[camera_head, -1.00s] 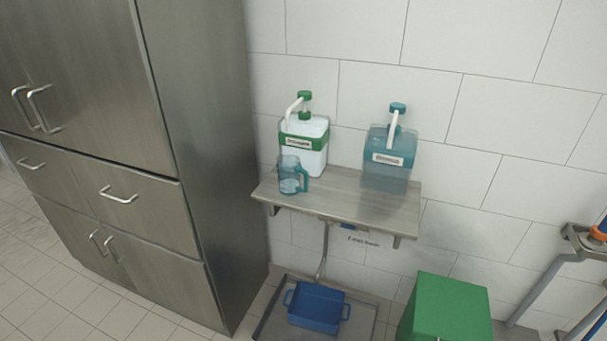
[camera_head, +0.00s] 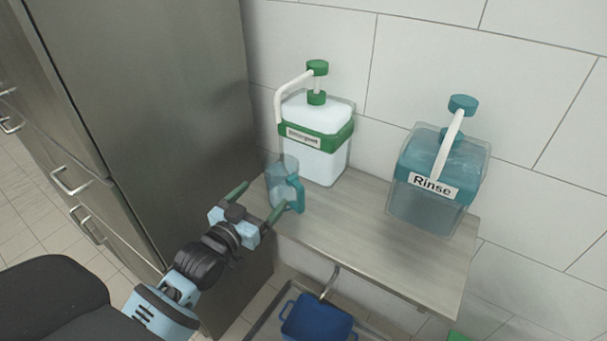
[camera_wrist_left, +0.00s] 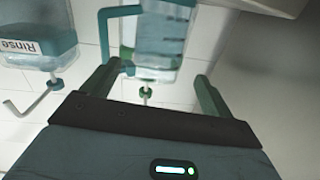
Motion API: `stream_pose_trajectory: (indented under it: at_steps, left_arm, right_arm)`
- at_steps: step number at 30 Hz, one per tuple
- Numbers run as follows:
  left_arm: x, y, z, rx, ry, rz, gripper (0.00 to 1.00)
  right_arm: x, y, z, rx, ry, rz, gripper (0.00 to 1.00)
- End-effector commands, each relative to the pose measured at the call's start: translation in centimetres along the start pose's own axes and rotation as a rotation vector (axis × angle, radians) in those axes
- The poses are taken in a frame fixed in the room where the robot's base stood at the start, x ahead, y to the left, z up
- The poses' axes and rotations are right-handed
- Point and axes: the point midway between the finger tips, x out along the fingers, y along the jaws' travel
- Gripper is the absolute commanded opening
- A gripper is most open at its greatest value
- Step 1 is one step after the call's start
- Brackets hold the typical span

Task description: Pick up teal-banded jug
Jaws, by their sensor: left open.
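The teal-banded jug (camera_head: 281,180) is a small see-through jug with a teal handle. It stands upright at the left front of the wall shelf, just before the green-banded dispenser. My left gripper (camera_head: 262,197) is open and empty, close in front of the jug. One finger shows left of the jug and the other overlaps its handle side in the head view. In the left wrist view the jug (camera_wrist_left: 160,40) lies just beyond the gap of my left gripper (camera_wrist_left: 155,76), its handle toward the left finger. No contact is clear. My right gripper is not in view.
The green-banded dispenser (camera_head: 318,160) stands close behind the jug. The blue Rinse dispenser (camera_head: 430,205) stands at the right of the shelf (camera_head: 375,235). A steel cabinet (camera_head: 205,120) rises close on the left. A blue basin (camera_head: 315,318) sits below the shelf.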

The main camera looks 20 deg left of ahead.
Motion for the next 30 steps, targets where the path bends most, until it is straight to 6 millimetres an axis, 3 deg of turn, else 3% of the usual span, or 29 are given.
stream_pose_trajectory:
  at_steps: [7, 15, 20, 30]
  left_arm:
    - [0.4, -0.1, -0.3, 0.0, 0.006, -0.001, 0.86]
    - [2.7, -0.1, -0.3, 0.0, 0.006, -0.001, 0.86]
    - [2.9, 0.0, -0.3, -0.001, 0.005, -0.001, 0.86]
    - [7.1, 0.3, -0.6, 0.001, 0.005, -0.001, 0.86]
  right_arm:
    - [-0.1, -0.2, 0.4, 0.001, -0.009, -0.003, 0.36]
    - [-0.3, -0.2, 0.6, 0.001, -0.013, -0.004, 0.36]
    - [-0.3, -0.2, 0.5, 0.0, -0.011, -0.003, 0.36]
    - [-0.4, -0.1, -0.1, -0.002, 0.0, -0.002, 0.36]
